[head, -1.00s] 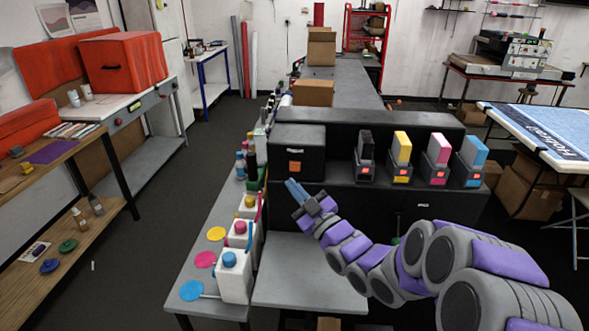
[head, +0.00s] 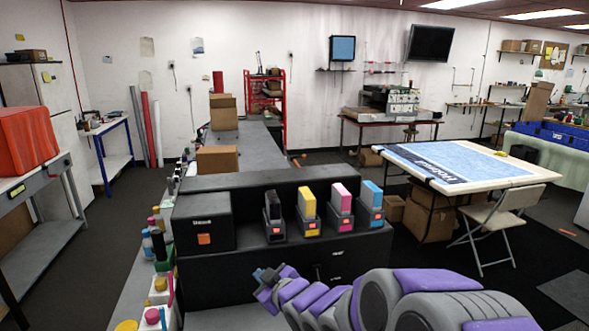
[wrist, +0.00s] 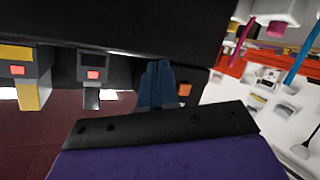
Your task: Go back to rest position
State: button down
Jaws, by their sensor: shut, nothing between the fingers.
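My gripper (head: 264,274) is low in front of the black printer (head: 215,270) in the head view, with my purple and grey arm running to the lower right. In the wrist view my gripper's blue fingers (wrist: 157,85) are together with nothing between them. The printer's dark body (wrist: 130,20) fills the top of that view. Black, yellow (head: 308,204), magenta (head: 342,198) and cyan (head: 371,197) cartridges stand in holders on the printer's front ledge.
Bottles with coloured caps (head: 158,285) line the bench left of the printer. Cardboard boxes (head: 217,160) sit behind it. A table with a blue sheet (head: 450,162) and a folding chair (head: 500,222) stand to the right. Dark floor is open at left.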

jog(key=s+d+f+m+g+h, duration=0.2)
jog(key=s+d+m+g+h, duration=0.15)
jog(key=s+d, duration=0.55)
jog(key=s+d+f+m+g+h, duration=0.25)
jog(key=s+d+h, duration=0.25)
jog(key=s+d, duration=0.4)
jog(key=s+d+m+g, duration=0.2)
jog(key=s+m+g, duration=0.1)
jog(key=s, duration=0.9)
jog(key=s+d+m+g, duration=0.2)
jog(key=s+g, duration=0.2)
jog(key=s, duration=0.8)
jog(key=shift+r+m, duration=0.15)
jog(key=shift+m, duration=0.25)
